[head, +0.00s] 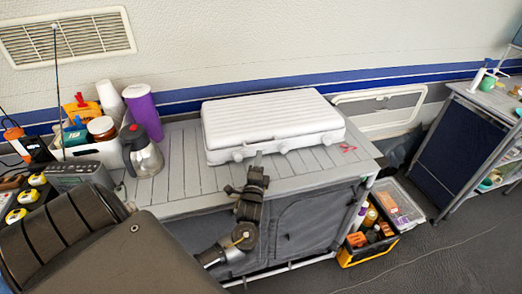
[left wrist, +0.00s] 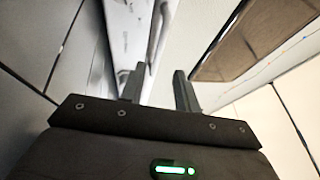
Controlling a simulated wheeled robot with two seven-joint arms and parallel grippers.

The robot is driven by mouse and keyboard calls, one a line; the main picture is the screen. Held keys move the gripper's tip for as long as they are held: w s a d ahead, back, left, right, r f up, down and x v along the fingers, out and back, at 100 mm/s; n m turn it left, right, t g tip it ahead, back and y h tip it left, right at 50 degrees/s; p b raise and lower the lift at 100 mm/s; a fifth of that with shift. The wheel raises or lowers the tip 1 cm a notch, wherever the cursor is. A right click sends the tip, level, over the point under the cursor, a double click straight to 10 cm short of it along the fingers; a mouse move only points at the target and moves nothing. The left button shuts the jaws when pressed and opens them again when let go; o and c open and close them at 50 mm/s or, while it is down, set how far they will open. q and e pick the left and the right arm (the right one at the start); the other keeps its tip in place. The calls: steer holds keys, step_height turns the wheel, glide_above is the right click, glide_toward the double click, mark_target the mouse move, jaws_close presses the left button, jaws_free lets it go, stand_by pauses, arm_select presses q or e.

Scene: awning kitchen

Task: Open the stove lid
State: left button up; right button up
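The white stove (head: 270,118) sits on the grey slatted counter, its ribbed lid (head: 265,106) lying flat and closed. Several knobs line its front face. My left gripper (head: 257,160) is at the stove's front edge, between knobs, pointing toward it; whether it touches is unclear. In the left wrist view the two fingers of the left gripper (left wrist: 158,78) stand apart with nothing clearly held between them. Part of the white stove front (left wrist: 125,40) shows just beyond the fingertips. My right gripper is not in view.
Left of the stove stand a glass coffee pot (head: 140,150), a purple cup (head: 144,112) and white cups (head: 109,98). A small red item (head: 347,148) lies on the bare right part of the counter (head: 355,160). A yellow-black crate (head: 368,246) is on the floor at right.

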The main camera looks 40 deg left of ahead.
arm_select(q)
steer(key=x, duration=0.4)
steer(key=shift+w+a+f, duration=0.15)
steer(key=shift+w, duration=0.2)
steer(key=shift+w+a, duration=0.25)
steer(key=shift+w, duration=0.1)
steer(key=shift+c, duration=0.4)
jaws_close()
